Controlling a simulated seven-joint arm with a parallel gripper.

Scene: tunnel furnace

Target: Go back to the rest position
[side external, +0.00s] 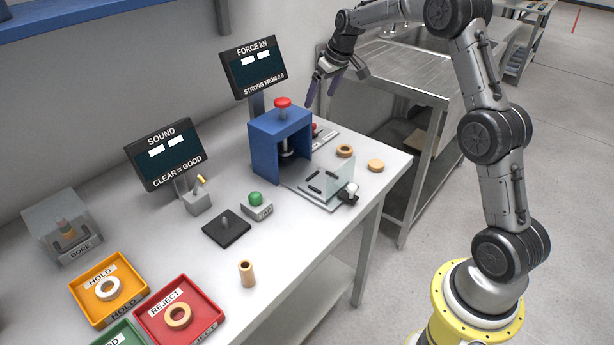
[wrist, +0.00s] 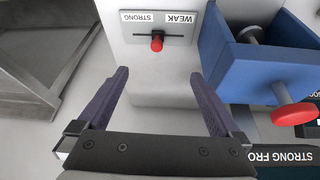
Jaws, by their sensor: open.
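My gripper (side external: 336,84) is in the air above the right end of the white table (side external: 225,270), close to the blue press (side external: 266,138). Its two dark fingers (wrist: 160,98) are spread apart with nothing between them in the wrist view. Beyond the fingertips, the wrist view shows a red-knobbed slider (wrist: 157,43) on a plate marked STRONG and WEAK. The blue press (wrist: 262,70) with its red knob (wrist: 294,114) is just right of the fingers there, apart from them.
Two displays, SOUND (side external: 166,153) and FORCE (side external: 259,67), stand at the back. An orange HOLD tray (side external: 84,292) and a red REJECT tray (side external: 205,309) each hold a ring. A steel bench (side external: 395,75) stands behind on the right.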

